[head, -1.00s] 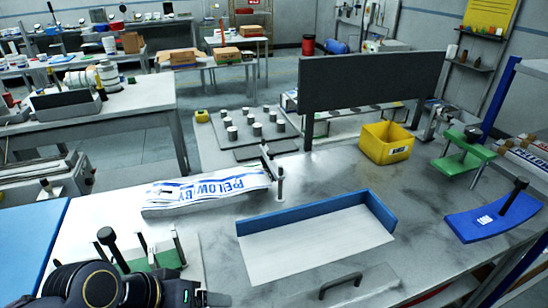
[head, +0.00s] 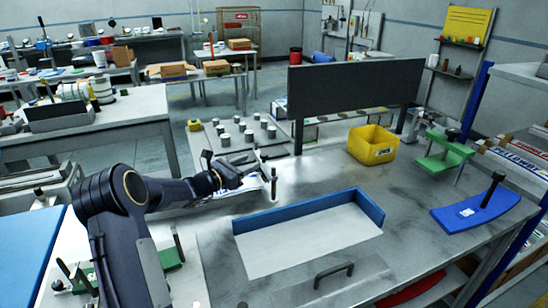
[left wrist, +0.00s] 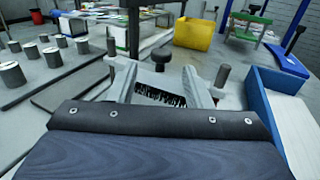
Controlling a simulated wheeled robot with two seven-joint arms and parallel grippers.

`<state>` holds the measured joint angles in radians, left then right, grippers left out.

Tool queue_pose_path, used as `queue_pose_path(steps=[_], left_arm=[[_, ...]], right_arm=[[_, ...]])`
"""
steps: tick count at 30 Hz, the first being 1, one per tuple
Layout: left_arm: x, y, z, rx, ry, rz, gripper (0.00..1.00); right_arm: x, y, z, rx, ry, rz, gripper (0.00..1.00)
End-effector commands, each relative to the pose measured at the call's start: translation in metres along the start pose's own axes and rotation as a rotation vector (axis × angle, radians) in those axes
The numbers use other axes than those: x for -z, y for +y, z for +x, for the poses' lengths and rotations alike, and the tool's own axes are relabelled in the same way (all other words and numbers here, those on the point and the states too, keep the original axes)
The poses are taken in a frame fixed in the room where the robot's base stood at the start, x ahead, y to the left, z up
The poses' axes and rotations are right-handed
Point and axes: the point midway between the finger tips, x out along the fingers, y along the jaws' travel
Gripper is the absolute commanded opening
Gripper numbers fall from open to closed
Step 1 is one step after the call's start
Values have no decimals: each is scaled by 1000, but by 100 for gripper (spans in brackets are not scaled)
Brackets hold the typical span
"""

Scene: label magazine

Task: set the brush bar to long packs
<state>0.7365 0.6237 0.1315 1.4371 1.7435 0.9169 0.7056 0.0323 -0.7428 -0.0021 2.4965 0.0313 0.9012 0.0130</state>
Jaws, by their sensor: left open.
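The brush bar (left wrist: 160,95) shows in the left wrist view as a strip of dark bristles, with a black knob (left wrist: 161,57) above it. Metal posts (left wrist: 222,76) stand at its ends; the near one also shows in the head view (head: 273,186). My left gripper (left wrist: 158,72) is open, its two pale fingers pointing at the bar on either side of the knob. I cannot tell whether they touch it. In the head view the left gripper (head: 262,167) hides most of the bar. A printed label stack (head: 240,203) lies partly hidden under my arm. My right gripper is not in view.
A blue-edged tray (head: 305,243) lies in front on the bench. A yellow bin (head: 372,145), a green stand (head: 443,155) and a blue curved block (head: 475,212) stand to the right. A plate with several grey pegs (head: 240,138) is behind. A dark upright panel (head: 355,88) rises at the back.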

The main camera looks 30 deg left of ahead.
Motion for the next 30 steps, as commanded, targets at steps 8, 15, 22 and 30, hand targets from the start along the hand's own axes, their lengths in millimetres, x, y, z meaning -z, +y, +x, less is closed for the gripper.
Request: queue_pose_path(steps=[8,15,22,30], left_arm=[[-2,-3,44,6,0,3,45],[-2,-3,70,6,1,4,45],[0,-2,73,4,2,4,45],[-1,-3,73,5,1,5,22]], right_arm=[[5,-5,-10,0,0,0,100],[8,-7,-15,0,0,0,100],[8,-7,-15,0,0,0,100],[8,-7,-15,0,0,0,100]])
